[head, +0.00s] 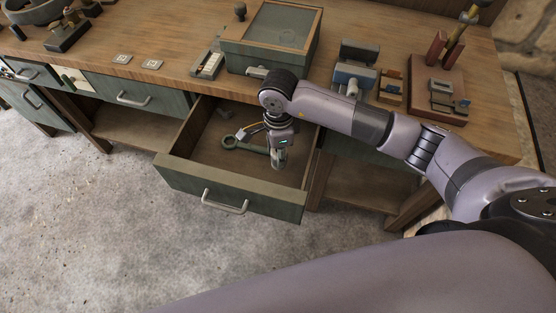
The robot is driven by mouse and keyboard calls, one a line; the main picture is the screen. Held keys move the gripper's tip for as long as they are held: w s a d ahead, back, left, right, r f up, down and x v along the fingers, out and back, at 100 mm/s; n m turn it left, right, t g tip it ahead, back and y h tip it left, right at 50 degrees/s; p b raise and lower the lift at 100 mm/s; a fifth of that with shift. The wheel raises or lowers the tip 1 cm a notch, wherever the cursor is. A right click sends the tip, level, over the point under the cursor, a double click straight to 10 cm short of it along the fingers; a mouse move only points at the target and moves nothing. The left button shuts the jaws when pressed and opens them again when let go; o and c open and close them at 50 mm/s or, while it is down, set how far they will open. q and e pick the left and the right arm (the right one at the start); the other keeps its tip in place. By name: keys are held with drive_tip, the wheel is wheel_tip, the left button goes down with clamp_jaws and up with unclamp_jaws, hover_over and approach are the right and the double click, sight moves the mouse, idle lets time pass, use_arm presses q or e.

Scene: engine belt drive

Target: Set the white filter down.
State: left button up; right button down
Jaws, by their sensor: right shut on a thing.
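My right gripper (279,150) points down into the open drawer (228,190) of the workbench. It is shut on a small pale thing, which I take to be the white filter (279,160); the fingers and wrist hide much of it. The filter is over the right part of the drawer, near its front. I cannot tell whether it touches the drawer floor. My left gripper is not in view.
A green-grey wrench (240,145) lies in the drawer beside the gripper. A green box with a glazed lid (266,50) stands on the bench (180,38) above. Small fixtures and a red-brown board (436,92) stand to the right. The drawer's left part is clear.

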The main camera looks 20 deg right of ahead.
wheel_tip(320, 180, down, 6)
drive_tip(key=shift+r, duration=0.15)
drive_tip(key=shift+f, duration=0.2)
drive_tip(key=c, duration=1.5)
unclamp_jaws()
drive_tip(key=shift+f, duration=0.1)
drive_tip(key=shift+c, duration=0.2)
drive_tip(key=o, duration=0.5)
drive_tip(key=shift+c, duration=0.2)
drive_tip(key=shift+r, duration=0.7)
wheel_tip(320, 180, up, 11)
drive_tip(key=shift+r+b, duration=0.1)
drive_tip(key=shift+b, duration=0.5)
